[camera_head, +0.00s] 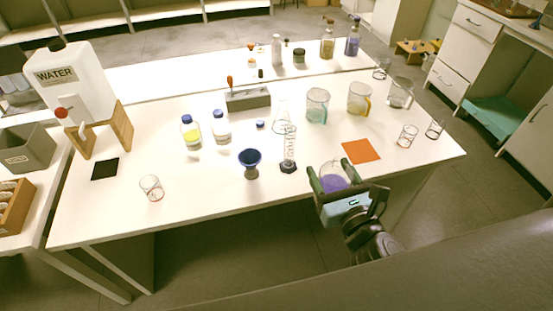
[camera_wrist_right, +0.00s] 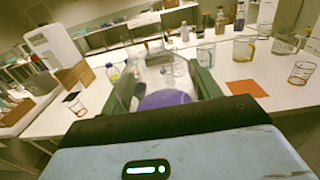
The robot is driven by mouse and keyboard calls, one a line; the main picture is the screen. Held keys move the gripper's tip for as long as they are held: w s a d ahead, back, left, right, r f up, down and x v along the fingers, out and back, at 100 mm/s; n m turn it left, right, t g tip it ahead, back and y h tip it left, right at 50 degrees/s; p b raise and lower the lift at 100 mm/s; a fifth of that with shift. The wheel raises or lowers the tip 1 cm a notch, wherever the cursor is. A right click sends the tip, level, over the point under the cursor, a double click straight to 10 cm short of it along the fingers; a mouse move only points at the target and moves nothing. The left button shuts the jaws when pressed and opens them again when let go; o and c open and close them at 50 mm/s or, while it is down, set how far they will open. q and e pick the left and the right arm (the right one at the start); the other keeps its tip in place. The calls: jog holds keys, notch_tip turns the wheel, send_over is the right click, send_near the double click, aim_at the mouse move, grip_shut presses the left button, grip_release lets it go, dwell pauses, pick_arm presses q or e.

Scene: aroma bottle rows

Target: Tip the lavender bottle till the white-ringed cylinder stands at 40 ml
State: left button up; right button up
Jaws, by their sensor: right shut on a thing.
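My right gripper (camera_head: 333,174) is shut on a clear vessel of purple liquid, the lavender bottle (camera_head: 334,184). It holds it at the table's front edge. In the right wrist view the bottle's purple liquid (camera_wrist_right: 166,98) shows between the green fingers (camera_wrist_right: 165,88). A tall clear measuring cylinder (camera_head: 289,146) with a dark foot stands upright on the table, left of the gripper and apart from it. I cannot make out its ring colour or a liquid level. My left gripper is not in view.
A blue funnel (camera_head: 250,158) on a stand is left of the cylinder. An orange mat (camera_head: 361,151) lies right of the gripper. Pitchers (camera_head: 317,104), beakers (camera_head: 408,135) and capped bottles (camera_head: 191,132) stand farther back. A water tank (camera_head: 75,82) is at far left.

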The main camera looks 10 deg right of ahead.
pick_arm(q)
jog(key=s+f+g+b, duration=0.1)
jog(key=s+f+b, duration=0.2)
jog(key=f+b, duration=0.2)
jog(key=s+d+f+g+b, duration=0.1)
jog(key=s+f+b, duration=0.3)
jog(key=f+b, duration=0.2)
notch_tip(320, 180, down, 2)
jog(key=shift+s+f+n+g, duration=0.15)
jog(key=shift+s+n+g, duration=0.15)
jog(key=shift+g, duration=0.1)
pick_arm(e)
jog(key=w+a+f+n+g+y, duration=0.3)
jog(key=w+f+n+g+y, duration=0.3)
jog(key=w+y, duration=0.2)
jog(key=w+a+f+n+g+y, duration=0.4)
jog(key=w+f+n+g+y, duration=0.1)
jog(key=w+f+n+y, duration=0.1)
jog(key=w+n+y, duration=0.1)
jog(key=w, duration=0.1)
jog(key=shift+w+f+g+y, duration=0.25)
jog(key=shift+w+g+y, duration=0.1)
jog(key=shift+g+y, duration=0.05)
